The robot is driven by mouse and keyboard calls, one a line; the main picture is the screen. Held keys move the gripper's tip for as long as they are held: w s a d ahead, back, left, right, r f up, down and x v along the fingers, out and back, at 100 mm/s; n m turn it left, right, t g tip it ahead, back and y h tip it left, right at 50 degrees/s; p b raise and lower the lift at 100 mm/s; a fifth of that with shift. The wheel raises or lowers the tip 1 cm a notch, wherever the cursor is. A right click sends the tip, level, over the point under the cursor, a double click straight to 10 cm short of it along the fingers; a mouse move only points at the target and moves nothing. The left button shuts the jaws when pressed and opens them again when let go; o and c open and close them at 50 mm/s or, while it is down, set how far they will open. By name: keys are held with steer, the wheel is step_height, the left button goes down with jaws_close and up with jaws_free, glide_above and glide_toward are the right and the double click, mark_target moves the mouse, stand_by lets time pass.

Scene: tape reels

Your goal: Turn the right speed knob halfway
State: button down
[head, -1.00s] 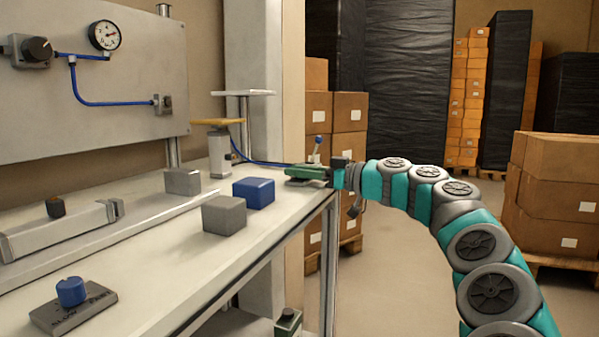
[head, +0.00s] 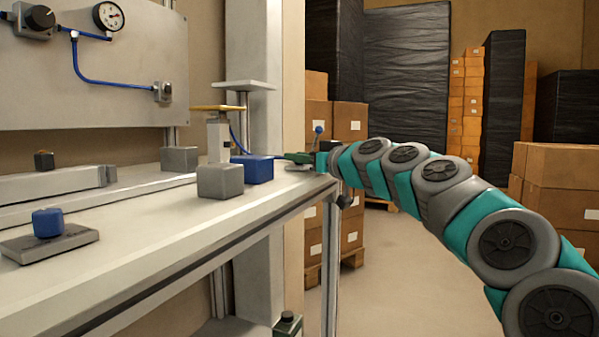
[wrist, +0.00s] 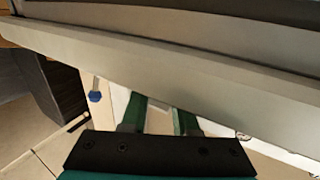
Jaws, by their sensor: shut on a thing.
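My gripper (head: 300,158) is at the far right end of the white bench, low over the surface. A flat grey piece shows just under it. In the wrist view its two green fingers (wrist: 158,119) stand a little apart, and I cannot make out what is between them. No right speed knob shows clearly in either view. A blue knob (head: 48,222) on a dark grey plate (head: 65,243) stands at the near left of the bench, far from my gripper. A black knob (head: 44,160) sits on a grey rail behind it.
A grey block (head: 220,180), a blue block (head: 257,169) and another grey block (head: 179,159) stand on the bench. A wall panel holds a gauge (head: 108,16) and a dark dial (head: 40,18). Stacked cartons (head: 565,195) stand right; the floor between is clear.

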mark_target(316, 175)
steer(key=shift+m+t+h+p, duration=0.55)
steer(key=shift+m+t+h, duration=0.6)
steer(key=shift+h, duration=0.35)
steer(key=shift+r+m, duration=0.1)
steer(key=shift+m, duration=0.15)
steer(key=c, duration=0.7)
jaws_free()
steer(key=shift+s, duration=0.1)
steer(key=shift+v, duration=3.85)
